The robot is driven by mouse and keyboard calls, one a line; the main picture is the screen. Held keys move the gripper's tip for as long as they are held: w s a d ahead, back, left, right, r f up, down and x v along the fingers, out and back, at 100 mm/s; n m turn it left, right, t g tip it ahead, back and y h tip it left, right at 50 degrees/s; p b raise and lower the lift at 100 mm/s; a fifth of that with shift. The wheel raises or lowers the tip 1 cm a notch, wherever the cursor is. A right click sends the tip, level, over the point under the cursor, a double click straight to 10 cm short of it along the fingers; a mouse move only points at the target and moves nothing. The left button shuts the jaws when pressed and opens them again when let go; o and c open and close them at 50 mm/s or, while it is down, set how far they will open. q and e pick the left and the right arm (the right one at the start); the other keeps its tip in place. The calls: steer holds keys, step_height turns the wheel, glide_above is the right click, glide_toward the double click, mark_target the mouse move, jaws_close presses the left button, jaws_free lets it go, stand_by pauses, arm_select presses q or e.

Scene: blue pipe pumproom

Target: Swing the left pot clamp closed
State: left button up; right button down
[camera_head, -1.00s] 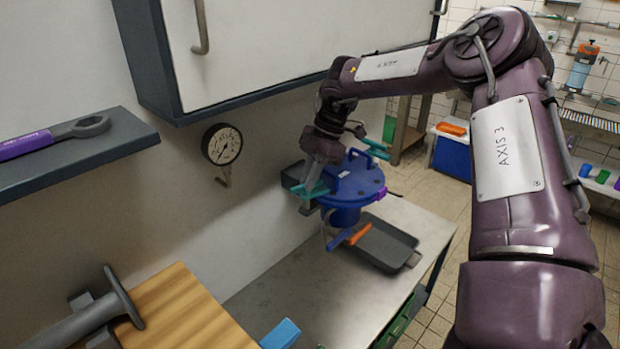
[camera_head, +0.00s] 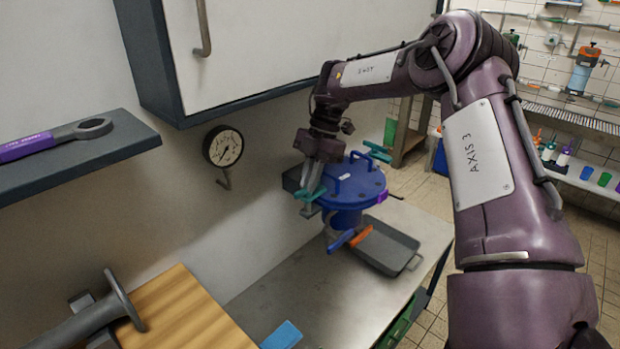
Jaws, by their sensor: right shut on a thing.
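The blue pot (camera_head: 345,215) stands on the metal bench against the wall, its blue lid (camera_head: 362,186) on top. The left pot clamp (camera_head: 307,197) is a teal piece at the lid's left edge. My right gripper (camera_head: 311,190) reaches down from above and is shut on this clamp; its fingers hide part of it. Another teal clamp (camera_head: 376,150) sits at the lid's far right, and a purple piece (camera_head: 382,196) is at its right edge. My left gripper is out of view.
A dark grey tray (camera_head: 395,264) lies beside the pot, with an orange and blue handled item (camera_head: 350,238) near its left edge. A pressure gauge (camera_head: 223,147) is on the wall. A white cabinet (camera_head: 270,40) hangs above. The bench front (camera_head: 320,285) is mostly clear.

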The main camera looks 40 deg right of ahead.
steer(key=c, duration=1.5)
jaws_free()
